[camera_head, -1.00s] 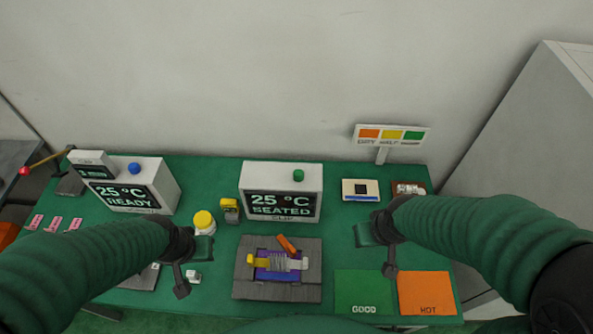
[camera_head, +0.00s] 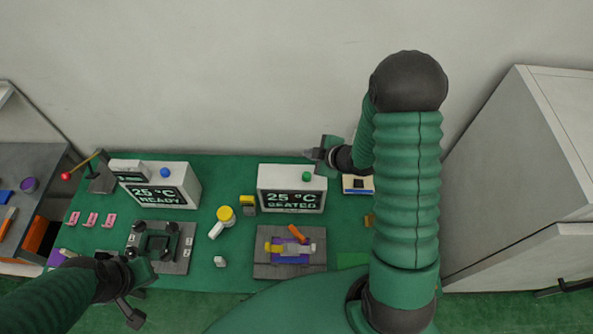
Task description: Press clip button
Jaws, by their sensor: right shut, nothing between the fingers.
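The white clip box (camera_head: 262,190) stands at the middle back of the green table, with a screen reading 25 °C SEATED. Its green button (camera_head: 306,177) sits on top. My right gripper (camera_head: 312,154) is shut and empty. In the picture it is just above and slightly right of the green button, with a small gap between them. My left gripper (camera_head: 140,293) is low at the left, over the table's front edge, far from the clip box. Its finger opening is not clear.
Another white box (camera_head: 182,182) with a blue button and a READY screen stands at left. A grey block (camera_head: 262,268) with a purple part and an orange lever lies in front of the clip box. My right arm covers the table's right side.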

